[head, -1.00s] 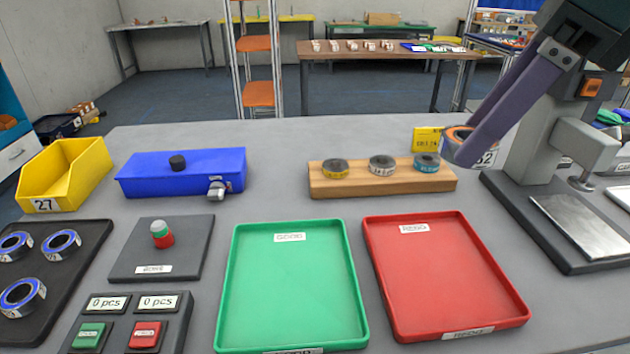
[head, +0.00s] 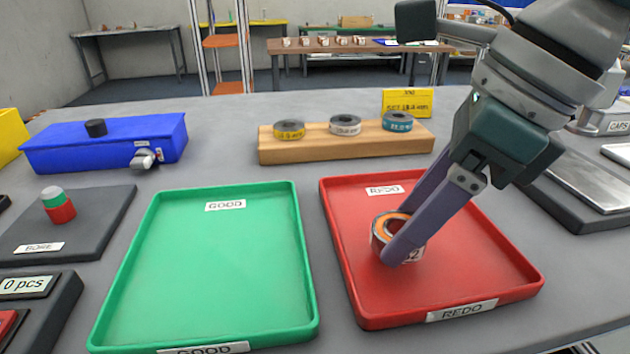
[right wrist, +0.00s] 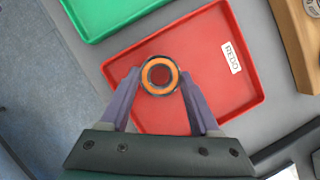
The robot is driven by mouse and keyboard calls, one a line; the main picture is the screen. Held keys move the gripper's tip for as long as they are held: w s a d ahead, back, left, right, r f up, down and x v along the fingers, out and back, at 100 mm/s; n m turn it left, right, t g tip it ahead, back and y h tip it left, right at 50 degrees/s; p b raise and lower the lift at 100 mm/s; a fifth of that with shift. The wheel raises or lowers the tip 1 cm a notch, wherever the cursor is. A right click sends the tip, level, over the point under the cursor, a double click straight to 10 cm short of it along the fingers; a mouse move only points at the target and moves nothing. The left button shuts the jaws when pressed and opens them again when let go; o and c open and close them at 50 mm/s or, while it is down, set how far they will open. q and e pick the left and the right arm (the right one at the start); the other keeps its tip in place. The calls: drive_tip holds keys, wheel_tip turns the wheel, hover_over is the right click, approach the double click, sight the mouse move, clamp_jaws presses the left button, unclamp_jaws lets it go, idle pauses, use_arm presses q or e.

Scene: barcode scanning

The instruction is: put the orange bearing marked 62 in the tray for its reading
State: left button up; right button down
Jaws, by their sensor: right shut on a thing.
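The orange bearing (head: 391,228) is a ring with an orange face and a dark rim; a label ending in 2 shows partly behind a finger. My right gripper (head: 400,243) is shut on it, over the left-middle part of the red REDO tray (head: 480,294). In the right wrist view the bearing (right wrist: 160,75) sits between both fingertips (right wrist: 160,82), with the red tray (right wrist: 235,100) below. I cannot tell whether the bearing touches the tray floor. The green GOOD tray (head: 215,262) is empty. My left gripper is out of view.
A wooden block (head: 345,144) with three rings stands behind the trays, with a yellow sign (head: 407,102) behind it. A blue box (head: 105,143) and a BORE stand (head: 95,222) are at the left. A metal-plated stand (head: 590,185) is at the right.

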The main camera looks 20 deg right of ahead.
drive_tip(key=shift+f, duration=0.95)
drive_tip(key=shift+w+d, duration=0.1)
drive_tip(key=shift+d, duration=0.05)
drive_tip(key=shift+r, duration=0.15)
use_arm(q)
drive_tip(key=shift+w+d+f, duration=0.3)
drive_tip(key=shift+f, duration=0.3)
use_arm(e)
drive_tip(key=shift+f, duration=0.2)
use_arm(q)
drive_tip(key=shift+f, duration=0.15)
use_arm(e)
drive_tip(key=shift+c, duration=0.6)
unclamp_jaws()
drive_tip(key=shift+r, duration=0.35)
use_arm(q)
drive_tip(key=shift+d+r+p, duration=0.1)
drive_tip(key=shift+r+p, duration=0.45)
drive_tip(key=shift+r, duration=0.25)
use_arm(e)
drive_tip(key=v, duration=1.1)
drive_tip(key=shift+r, duration=0.3)
